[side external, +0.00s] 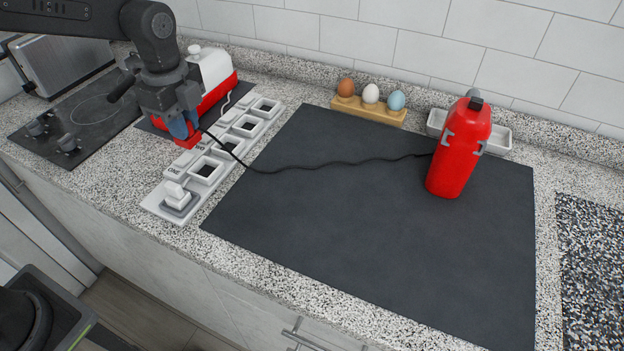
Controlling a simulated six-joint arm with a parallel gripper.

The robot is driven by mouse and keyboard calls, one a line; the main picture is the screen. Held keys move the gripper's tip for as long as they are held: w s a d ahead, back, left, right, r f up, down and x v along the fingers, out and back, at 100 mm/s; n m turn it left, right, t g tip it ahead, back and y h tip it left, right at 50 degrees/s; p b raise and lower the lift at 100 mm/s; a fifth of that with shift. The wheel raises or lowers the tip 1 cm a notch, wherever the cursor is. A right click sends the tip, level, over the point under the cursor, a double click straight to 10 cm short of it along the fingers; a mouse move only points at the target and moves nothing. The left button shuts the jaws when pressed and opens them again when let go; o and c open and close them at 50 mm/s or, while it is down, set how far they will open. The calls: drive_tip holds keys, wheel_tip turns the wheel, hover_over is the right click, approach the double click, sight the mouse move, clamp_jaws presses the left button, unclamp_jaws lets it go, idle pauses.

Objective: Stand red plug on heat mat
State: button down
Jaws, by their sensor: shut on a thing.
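My gripper (183,127) is at the upper left, shut on the red plug (187,142). It holds the plug beside the white socket strip (155,205), near its left edge; the exact height is hard to tell. A black cable (300,169) runs from by the plug across the large dark mat (350,240) to the red bottle-shaped thing (460,150) standing on that mat. Another dark mat (240,92) lies under a red and white container (215,75). I cannot tell which mat is the heat mat.
A white plug (177,196) sits in the strip's near socket; several other sockets look empty. A wooden holder (369,111) with three eggs and a pale tray (500,141) stand at the back. A black hob (75,115) is at left. The large mat's middle is mostly clear.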

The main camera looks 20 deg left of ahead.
drive_tip(key=d+f, duration=0.2)
drive_tip(key=d, duration=0.2)
drive_tip(key=d+f, duration=0.2)
drive_tip(key=d, duration=0.1)
drive_tip(key=w+d+f, duration=0.1)
drive_tip(key=d+f, duration=0.2)
drive_tip(key=d, duration=0.1)
drive_tip(key=shift+d, duration=0.3)
drive_tip(key=shift+f, duration=2)
drive_tip(key=shift+f, duration=0.2)
drive_tip(key=c, duration=1.1)
unclamp_jaws()
wheel_tip(320, 180, up, 13)
drive_tip(key=shift+f, duration=0.2)
